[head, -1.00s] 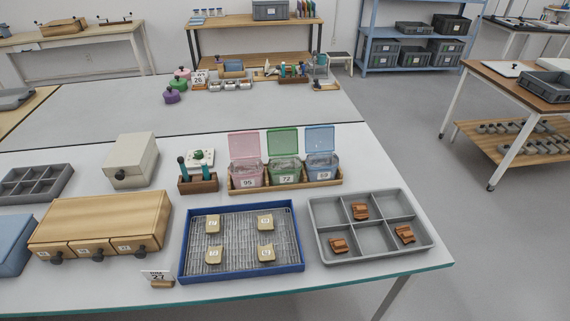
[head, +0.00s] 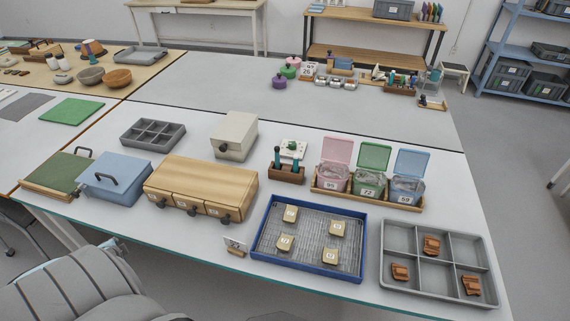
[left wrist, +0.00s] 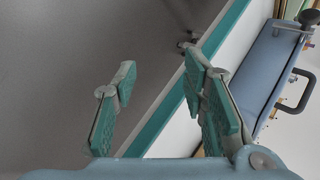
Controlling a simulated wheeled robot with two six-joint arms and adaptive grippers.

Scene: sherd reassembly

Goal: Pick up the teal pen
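Two teal pen-like items, a left one (head: 277,156) and a right one (head: 295,163), stand upright in a small brown wooden holder (head: 286,175) in the head view. The holder sits behind the blue tray, left of the lidded bins. Which of the two is the teal pen I cannot tell. My left gripper (left wrist: 160,78) shows in the left wrist view with its teal-padded fingers apart and nothing between them. It is near the table's front edge, with the blue box to the right in that view. My right gripper is not in view.
A wooden drawer box (head: 200,185), a blue handled box (head: 115,178) and a cream box (head: 234,136) stand left of the holder. A blue tray (head: 310,274) with tan sherds lies in front. Pink, green and blue bins (head: 369,184) stand to the right.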

